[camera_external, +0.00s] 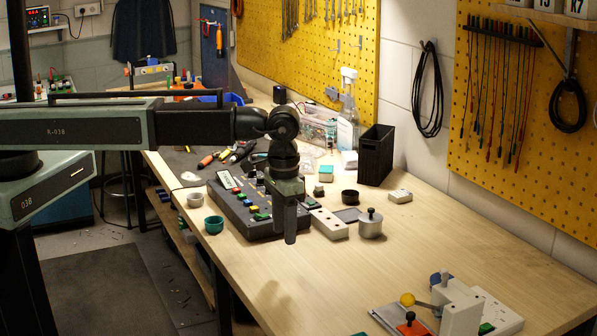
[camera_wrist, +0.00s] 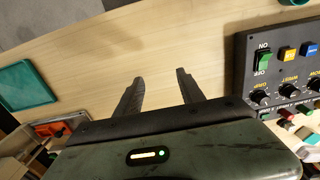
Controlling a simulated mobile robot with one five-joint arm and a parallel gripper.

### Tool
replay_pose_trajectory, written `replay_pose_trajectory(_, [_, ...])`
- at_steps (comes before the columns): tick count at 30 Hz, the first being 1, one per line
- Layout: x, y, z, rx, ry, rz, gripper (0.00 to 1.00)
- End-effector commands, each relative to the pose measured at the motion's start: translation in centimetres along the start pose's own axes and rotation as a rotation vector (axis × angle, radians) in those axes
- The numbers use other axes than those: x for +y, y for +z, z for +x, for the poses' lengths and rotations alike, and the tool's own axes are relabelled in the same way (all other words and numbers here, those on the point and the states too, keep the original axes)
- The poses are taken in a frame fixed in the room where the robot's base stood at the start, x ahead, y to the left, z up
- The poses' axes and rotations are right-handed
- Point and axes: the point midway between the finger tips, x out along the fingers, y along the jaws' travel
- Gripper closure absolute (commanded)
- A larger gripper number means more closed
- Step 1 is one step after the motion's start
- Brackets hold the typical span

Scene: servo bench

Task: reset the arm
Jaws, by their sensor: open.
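My arm reaches in from the left over the bench, and my gripper (camera_external: 290,236) points down just in front of the dark control box (camera_external: 236,211). In the wrist view the two fingers of my gripper (camera_wrist: 160,77) stand apart with nothing between them, over bare wood. The control box (camera_wrist: 243,75) is to the right of the fingers, apart from them. Its green rocker switch (camera_wrist: 263,58) is marked ON and OFF. Blue and yellow buttons and black knobs sit beside it. In the external view my gripper hides part of the box's right side.
A grey lidded pot (camera_external: 370,224) and a black bin (camera_external: 376,158) stand to the right. The bench (camera_external: 300,295) is clear in front.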

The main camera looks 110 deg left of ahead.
Motion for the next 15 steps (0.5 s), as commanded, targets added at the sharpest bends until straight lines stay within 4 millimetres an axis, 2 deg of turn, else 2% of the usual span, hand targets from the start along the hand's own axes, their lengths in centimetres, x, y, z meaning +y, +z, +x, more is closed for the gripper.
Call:
replay_pose_trajectory(1, [2.6,4.5,1.7,0.0,-0.001,0.092,0.54])
replay_pose_trajectory(3, [5.5,9.7,2.8,0.0,-0.001,0.226,0.54])
replay_pose_trajectory(5, [7.0,14.1,3.5,0.0,-0.001,0.35,0.54])
replay_pose_trajectory(6, [7.5,16.9,3.9,0.0,-0.001,0.434,0.54])
replay_pose_trajectory(7, [7.6,18.8,4.2,0.0,-0.001,0.496,0.54])
replay_pose_trajectory(9, [6.8,21.1,4.0,0.0,-0.001,0.604,0.54])
replay_pose_trajectory(10, [6.2,21.5,3.8,0.0,-0.001,0.637,0.54])
replay_pose_trajectory(12, [5.6,21.9,3.7,0.0,-0.001,0.717,0.54])
replay_pose_trajectory(15, [5.9,21.5,3.7,0.0,0.0,0.772,0.54])
